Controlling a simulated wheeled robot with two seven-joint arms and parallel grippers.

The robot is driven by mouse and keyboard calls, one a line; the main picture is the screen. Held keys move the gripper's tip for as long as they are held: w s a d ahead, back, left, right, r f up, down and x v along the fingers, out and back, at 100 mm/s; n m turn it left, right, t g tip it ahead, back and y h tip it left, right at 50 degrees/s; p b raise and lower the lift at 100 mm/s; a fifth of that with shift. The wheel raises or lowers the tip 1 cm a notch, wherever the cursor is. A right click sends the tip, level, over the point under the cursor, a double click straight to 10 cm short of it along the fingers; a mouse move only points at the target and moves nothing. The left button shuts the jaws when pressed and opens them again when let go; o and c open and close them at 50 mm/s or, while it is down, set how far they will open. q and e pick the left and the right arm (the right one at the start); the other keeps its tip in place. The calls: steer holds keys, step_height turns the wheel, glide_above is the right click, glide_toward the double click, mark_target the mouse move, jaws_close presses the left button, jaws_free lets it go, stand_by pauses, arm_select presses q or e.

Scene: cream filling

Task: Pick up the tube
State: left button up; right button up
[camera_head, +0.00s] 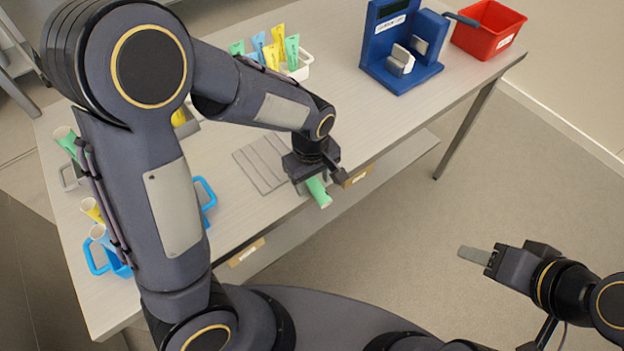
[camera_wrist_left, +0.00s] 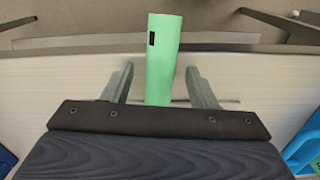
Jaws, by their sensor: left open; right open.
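A green tube (camera_head: 319,193) sticks out past the front edge of the table, under my left gripper (camera_head: 320,173). In the left wrist view the green tube (camera_wrist_left: 163,50) lies between the two spread fingers of my left gripper (camera_wrist_left: 160,80), with a gap visible on each side. It has a small dark mark. Its near end is hidden by the gripper body. A grey grooved mat (camera_head: 250,168) lies beside the gripper on the table. My right gripper (camera_head: 475,255) is open and empty, out over the floor at the right.
A white holder (camera_head: 303,70) with green, blue and yellow tubes stands at the table's back. A blue machine (camera_head: 400,65) and a red bin (camera_head: 488,30) stand back right. A blue-handled basket (camera_head: 97,266) with tubes is at the left, partly behind my arm.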

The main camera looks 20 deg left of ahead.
arm_select(q)
steer(key=c, duration=1)
steer(key=shift+r, duration=0.1)
